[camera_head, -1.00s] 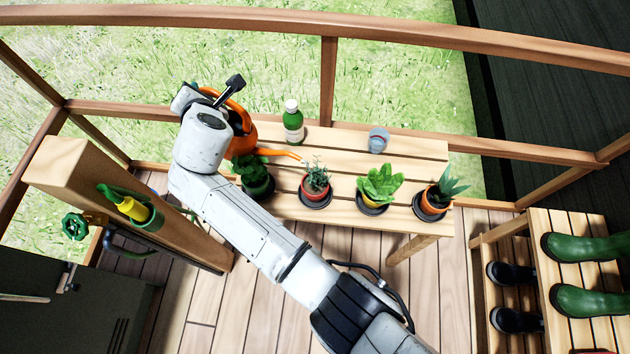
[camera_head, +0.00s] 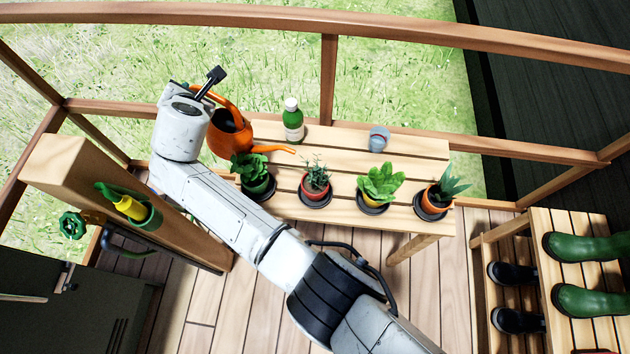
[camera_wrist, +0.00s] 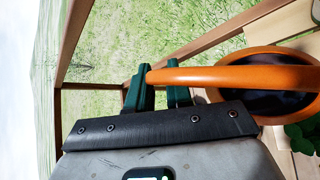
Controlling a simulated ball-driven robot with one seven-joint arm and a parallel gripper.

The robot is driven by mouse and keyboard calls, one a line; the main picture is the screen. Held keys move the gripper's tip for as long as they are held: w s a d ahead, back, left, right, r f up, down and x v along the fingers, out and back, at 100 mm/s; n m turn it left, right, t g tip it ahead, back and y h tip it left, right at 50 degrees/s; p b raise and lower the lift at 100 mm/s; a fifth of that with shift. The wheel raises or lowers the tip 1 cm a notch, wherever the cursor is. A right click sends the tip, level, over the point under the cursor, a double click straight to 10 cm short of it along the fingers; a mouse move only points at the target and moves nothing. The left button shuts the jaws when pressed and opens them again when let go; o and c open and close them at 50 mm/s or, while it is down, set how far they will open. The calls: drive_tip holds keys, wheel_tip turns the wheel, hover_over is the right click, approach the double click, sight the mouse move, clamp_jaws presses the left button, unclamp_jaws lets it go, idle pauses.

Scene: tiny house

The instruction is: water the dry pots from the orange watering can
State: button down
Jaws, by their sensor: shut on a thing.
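The orange watering can (camera_head: 229,137) is at the left end of the slatted table, its spout pointing right, behind the two left pots. My gripper (camera_wrist: 160,90) is shut on its orange handle (camera_wrist: 235,76); in the head view my arm hides the fingers. The can's dark opening shows in the wrist view. Whether the can touches the table is unclear. In a row stand a green pot (camera_head: 258,186), a red pot (camera_head: 315,192), a yellow pot (camera_head: 372,202) and an orange pot (camera_head: 433,200), each with a plant on a dark saucer. Soil dryness cannot be told.
A green bottle (camera_head: 293,124) and a small blue-grey cup (camera_head: 379,139) stand at the back of the table (camera_head: 415,150). Green boots (camera_head: 590,248) sit on a rack at right.

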drive_tip(key=shift+w+a+f+n+g+h+b, duration=0.25)
drive_tip(key=shift+a+f+b, duration=0.2)
drive_tip(key=shift+a+b, duration=0.25)
drive_tip(key=shift+w+a+f+n+g+h+b, duration=0.15)
drive_tip(key=shift+w+a+f+h+b, duration=0.15)
drive_tip(key=shift+a+f+b, duration=0.3)
drive_tip(key=b, duration=0.1)
drive_tip(key=a+h+b, duration=0.1)
drive_tip(key=b, duration=0.1)
drive_tip(key=shift+w+a+f, duration=0.2)
drive_tip(key=shift+a+f, duration=0.05)
drive_tip(key=shift+f, duration=0.05)
drive_tip(key=shift+s+r+p, duration=0.1)
drive_tip(key=shift+r+p, duration=0.1)
drive_tip(key=shift+p, duration=0.15)
